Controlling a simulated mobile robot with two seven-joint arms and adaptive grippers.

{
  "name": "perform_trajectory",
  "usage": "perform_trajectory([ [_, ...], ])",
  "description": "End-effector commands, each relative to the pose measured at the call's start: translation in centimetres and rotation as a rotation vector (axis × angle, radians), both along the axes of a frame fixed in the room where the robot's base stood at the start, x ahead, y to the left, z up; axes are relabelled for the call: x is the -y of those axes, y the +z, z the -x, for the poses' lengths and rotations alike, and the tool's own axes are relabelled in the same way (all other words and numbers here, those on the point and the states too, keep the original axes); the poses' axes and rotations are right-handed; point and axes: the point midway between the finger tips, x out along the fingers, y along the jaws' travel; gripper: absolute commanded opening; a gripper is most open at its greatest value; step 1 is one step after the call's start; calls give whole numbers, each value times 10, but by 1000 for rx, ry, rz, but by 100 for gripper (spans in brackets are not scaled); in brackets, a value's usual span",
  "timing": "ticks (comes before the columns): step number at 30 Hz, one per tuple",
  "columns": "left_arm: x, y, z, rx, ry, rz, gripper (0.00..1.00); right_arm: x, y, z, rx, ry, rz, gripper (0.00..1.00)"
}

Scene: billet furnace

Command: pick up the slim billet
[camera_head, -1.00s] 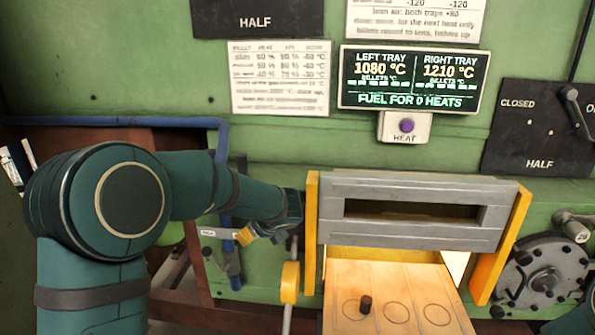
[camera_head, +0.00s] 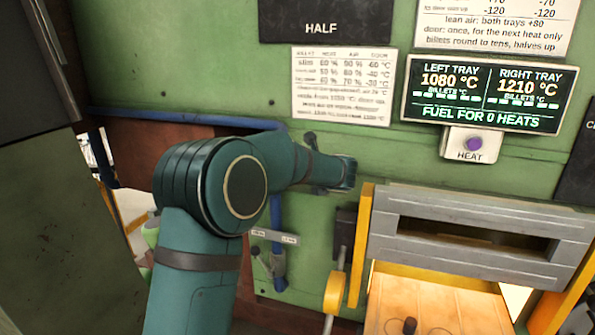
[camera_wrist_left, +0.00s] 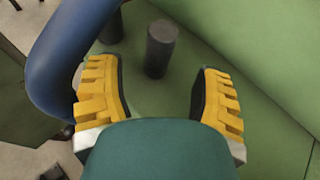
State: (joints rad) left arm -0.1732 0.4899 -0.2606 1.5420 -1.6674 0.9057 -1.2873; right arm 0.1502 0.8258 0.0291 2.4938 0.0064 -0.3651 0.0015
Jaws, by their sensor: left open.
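In the left wrist view, my left gripper (camera_wrist_left: 160,100) is open, with its yellow ridged fingers apart. A dark upright cylinder (camera_wrist_left: 160,48), like a billet, stands on a green surface ahead, between the finger lines and not held. I cannot tell which is the slim billet. In the head view my left fingers are hidden behind my arm. A dark peg-like piece (camera_head: 310,138) shows just above my forearm.
A blue pipe (camera_wrist_left: 55,60) passes close to the left finger. The grey furnace door (camera_head: 475,235), with yellow side posts (camera_head: 360,240), is right of my arm. The heat button (camera_head: 474,144) sits below the lit display (camera_head: 490,95). A dark cabinet (camera_head: 50,200) stands at left.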

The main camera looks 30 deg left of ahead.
Motion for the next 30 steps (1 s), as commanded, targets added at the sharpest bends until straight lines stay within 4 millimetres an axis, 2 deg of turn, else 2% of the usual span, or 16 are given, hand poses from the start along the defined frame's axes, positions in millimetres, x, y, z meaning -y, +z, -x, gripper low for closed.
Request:
perform_trajectory([
  [10, -35, -14, -23, -1, 2, 0, 66, 0, 8, 0, 0, 0, -1, 47],
  [20, -40, -17, -27, -1, 0, 1, 66, 1, 9, 0, 0, 0, -2, 47],
  [21, -40, -17, -27, -1, 0, 1, 61, 1, 9, 0, 0, 0, -2, 47],
  [26, -40, -17, -27, -1, 0, 1, 5, 0, 9, 0, 0, 0, -2, 47],
  [27, -40, -17, -27, -1, 0, 1, 0, 0, 9, 0, 0, 0, -2, 47],
  [30, -40, -17, -26, -1, 0, 1, 0, 0, 9, 0, 0, 0, -1, 47],
])
